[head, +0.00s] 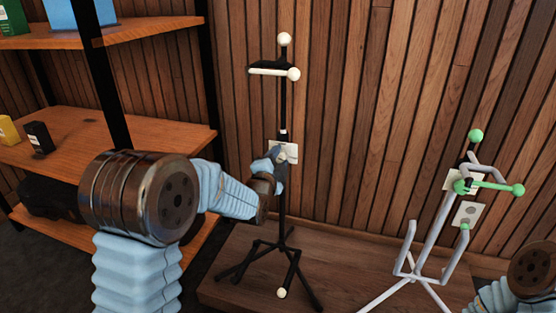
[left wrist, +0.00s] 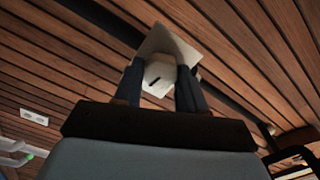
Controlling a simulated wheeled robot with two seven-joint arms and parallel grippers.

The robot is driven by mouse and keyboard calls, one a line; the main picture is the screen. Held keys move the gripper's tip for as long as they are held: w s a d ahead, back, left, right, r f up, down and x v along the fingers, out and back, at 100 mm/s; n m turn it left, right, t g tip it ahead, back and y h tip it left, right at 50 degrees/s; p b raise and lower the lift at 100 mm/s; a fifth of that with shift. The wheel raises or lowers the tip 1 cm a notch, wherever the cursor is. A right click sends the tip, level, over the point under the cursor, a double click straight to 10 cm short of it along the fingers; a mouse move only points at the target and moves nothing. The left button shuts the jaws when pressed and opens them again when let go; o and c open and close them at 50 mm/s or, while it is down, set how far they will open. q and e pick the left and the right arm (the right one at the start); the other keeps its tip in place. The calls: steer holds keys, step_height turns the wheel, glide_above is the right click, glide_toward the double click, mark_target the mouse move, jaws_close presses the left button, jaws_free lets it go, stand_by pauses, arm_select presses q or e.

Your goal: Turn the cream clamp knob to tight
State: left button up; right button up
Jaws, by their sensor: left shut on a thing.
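The black stand (head: 283,205) with cream ball ends stands upright against the wood-slat wall. My left gripper (head: 279,155) reaches its post at mid height, in front of a small white plate (head: 291,149). In the left wrist view the cream clamp knob (left wrist: 160,74) sits between the two dark fingers, and the left gripper (left wrist: 160,85) is shut on it. The knob carries a short dark mark on its face, and the white plate (left wrist: 172,43) shows behind it. In the head view the knob is hidden by the gripper. My right gripper is out of view.
A grey stand with green ends (head: 430,235) stands to the right, with white plates near it. A wooden shelf unit (head: 150,125) with small boxes is at the left. The low wooden platform (head: 345,265) is bare between the stands.

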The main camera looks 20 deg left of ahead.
arm_select(q)
steer(key=o, duration=1)
steer(key=s+p, duration=0.1)
steer(key=s, duration=1.3)
steer(key=shift+a, duration=0.2)
